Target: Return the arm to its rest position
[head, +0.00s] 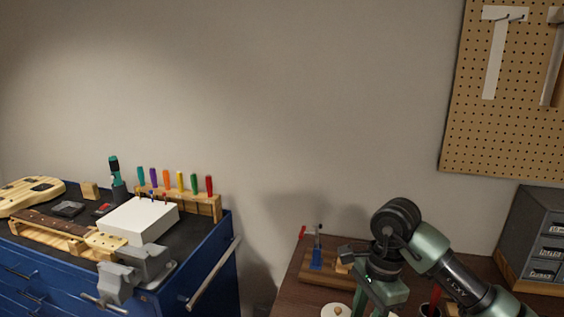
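My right arm (447,265) comes in from the lower right over the brown wooden table (290,293). Its dark round wrist joint (396,216) is raised, and the green gripper body (382,290) hangs below it. The fingertips are not clearly visible, so I cannot tell whether this gripper is open or shut, or whether it holds anything. My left arm and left gripper are out of view.
A blue tool cabinet (215,262) stands left, bearing a guitar neck (50,226), a white box (138,220), a vise (135,268) and a screwdriver rack (205,205). A wooden block with a blue tool (316,258) is left of my wrist. A grey drawer unit (540,235) stands right.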

